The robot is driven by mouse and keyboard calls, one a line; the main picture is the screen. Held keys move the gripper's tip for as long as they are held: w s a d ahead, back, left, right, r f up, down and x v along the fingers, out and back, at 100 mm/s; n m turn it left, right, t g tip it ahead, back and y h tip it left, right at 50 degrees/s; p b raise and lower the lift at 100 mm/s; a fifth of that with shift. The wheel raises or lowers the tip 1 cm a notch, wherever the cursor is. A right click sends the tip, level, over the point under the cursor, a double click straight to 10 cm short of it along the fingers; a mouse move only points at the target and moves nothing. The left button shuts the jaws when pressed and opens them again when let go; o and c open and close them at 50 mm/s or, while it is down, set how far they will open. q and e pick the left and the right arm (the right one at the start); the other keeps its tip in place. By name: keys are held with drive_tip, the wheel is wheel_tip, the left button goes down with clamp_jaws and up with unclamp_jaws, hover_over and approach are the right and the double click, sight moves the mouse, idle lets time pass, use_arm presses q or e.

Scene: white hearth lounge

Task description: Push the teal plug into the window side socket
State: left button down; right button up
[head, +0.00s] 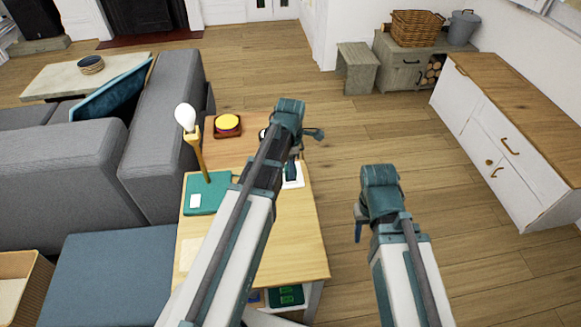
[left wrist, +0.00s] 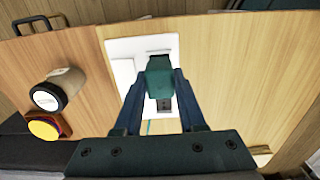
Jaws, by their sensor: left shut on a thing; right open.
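In the left wrist view the teal plug (left wrist: 160,77) is between the fingers of my left gripper (left wrist: 160,88), which is shut on it. Behind the plug lies a white socket plate (left wrist: 113,47) on the wooden top. A raised white square (left wrist: 124,73) is on its left part, and a dark recess (left wrist: 163,104) shows just below the plug. I cannot tell whether the plug touches the plate or sits in a socket. In the head view my left gripper (head: 291,170) is over the white plate (head: 298,182), mostly hidden by the arm. My right gripper (head: 359,222) is open and empty, right of the table.
A yellow button on a dark red base (head: 228,124) and a bulb lamp on a teal base (head: 206,195) stand on the table (head: 300,250).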

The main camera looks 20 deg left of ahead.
use_arm(q)
drive_tip(key=shift+f+b, duration=0.6)
drive_tip(key=shift+f, duration=0.1)
drive_tip(key=shift+c, duration=2.1)
unclamp_jaws()
drive_tip(key=shift+r, duration=0.2)
drive_tip(key=shift+r+p, duration=3.4)
drive_tip(key=shift+p, duration=0.2)
drive_tip(key=s+d+r+m+p, duration=0.4)
drive_tip(key=s+d+m, duration=0.3)
drive_tip(key=m, duration=0.6)
drive_tip(key=s+d+r+m+y+p, duration=0.1)
drive_tip(key=s+d+r+m+p, duration=0.4)
drive_tip(key=m, duration=0.9)
drive_tip(key=s+d, duration=0.2)
drive_tip(key=s, duration=0.2)
drive_tip(key=shift+d, duration=0.2)
